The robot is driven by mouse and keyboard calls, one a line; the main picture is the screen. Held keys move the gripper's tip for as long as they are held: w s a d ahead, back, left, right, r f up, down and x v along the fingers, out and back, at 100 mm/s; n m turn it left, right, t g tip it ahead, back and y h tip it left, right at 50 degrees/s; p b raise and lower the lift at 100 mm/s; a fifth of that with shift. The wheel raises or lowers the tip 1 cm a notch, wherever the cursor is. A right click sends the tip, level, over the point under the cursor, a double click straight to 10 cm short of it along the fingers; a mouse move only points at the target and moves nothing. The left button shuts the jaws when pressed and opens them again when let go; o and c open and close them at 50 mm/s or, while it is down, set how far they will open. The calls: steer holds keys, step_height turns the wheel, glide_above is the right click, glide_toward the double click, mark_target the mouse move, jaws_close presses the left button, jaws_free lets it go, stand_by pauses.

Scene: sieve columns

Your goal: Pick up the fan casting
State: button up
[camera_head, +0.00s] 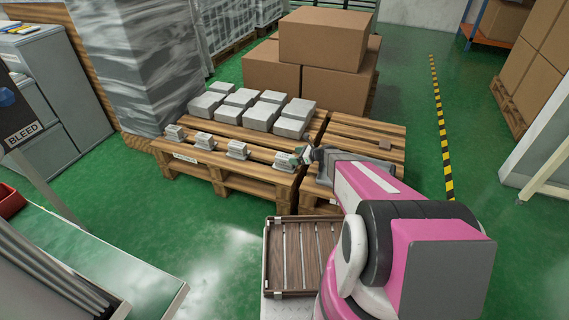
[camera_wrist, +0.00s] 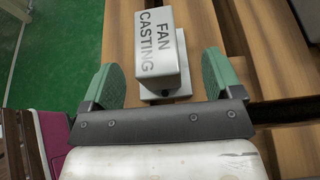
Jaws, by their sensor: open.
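The fan casting is a pale grey block labelled "FAN CASTING" on a small foot. It stands on a wooden pallet and fills the upper middle of the wrist view (camera_wrist: 160,45). In the head view it appears to be the rightmost small block (camera_head: 285,161) of the front row. My gripper (camera_head: 303,156) is at its right side there. In the wrist view my gripper (camera_wrist: 159,78) is open, with one green finger on each side of the casting and a visible gap at both. It does not grip the block.
Other small grey castings (camera_head: 237,149) stand leftward in the same row. Larger grey blocks (camera_head: 260,117) sit behind on the pallet (camera_head: 228,175). Cardboard boxes (camera_head: 325,40) are stacked at the back. A slatted wooden tray (camera_head: 301,258) lies in front, beside my arm.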

mark_target(287, 157)
steer(key=x, duration=0.5)
steer(key=shift+s+a+f, duration=0.15)
steer(key=shift+a, duration=0.2)
steer(key=c, duration=1.4)
